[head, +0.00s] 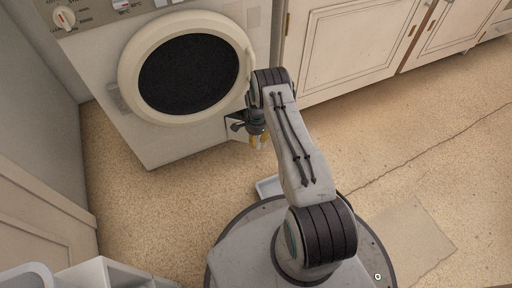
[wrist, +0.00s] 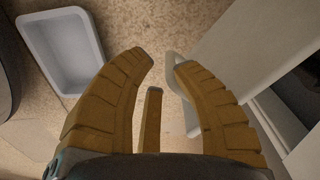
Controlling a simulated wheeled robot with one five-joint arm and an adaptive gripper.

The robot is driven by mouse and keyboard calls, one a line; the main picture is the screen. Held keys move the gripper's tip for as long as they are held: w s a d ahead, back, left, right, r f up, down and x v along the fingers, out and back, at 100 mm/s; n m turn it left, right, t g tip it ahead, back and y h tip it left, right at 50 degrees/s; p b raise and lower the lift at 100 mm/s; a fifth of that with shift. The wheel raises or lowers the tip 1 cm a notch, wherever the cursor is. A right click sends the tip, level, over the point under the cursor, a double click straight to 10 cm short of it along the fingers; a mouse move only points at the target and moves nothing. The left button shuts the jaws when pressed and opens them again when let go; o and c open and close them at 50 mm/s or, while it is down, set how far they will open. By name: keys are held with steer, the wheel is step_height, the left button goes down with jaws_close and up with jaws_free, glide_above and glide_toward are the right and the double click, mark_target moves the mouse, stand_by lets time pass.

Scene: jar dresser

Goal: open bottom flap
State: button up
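The washing machine (head: 165,132) is pale with a round dark-windowed door (head: 190,75). At its lower right front, a small pale piece (head: 236,118) juts out beside my gripper (head: 258,138); I cannot tell for sure whether it is the bottom flap. In the wrist view, my gripper (wrist: 165,61) has its yellow fingers apart, with a gap between the tips. A pale looped handle (wrist: 174,58) shows at the right fingertip, and the finger partly hides it. A pale panel (wrist: 235,45) lies just right of it. I cannot tell whether finger and handle touch.
A pale tray (wrist: 62,50) lies on the speckled floor near my base and partly shows in the head view (head: 268,187). Cabinets (head: 350,45) stand to the right of the machine. A wall and pale furniture (head: 35,210) are at the left. The floor at right is clear.

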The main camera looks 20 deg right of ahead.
steer(key=f+b, duration=0.1)
steer(key=f, duration=0.3)
steer(key=shift+w+f+b, duration=0.15)
steer(key=shift+w+b, duration=0.05)
steer(key=shift+b, duration=0.1)
steer(key=shift+c, duration=0.4)
jaws_close()
steer(key=shift+w, duration=0.1)
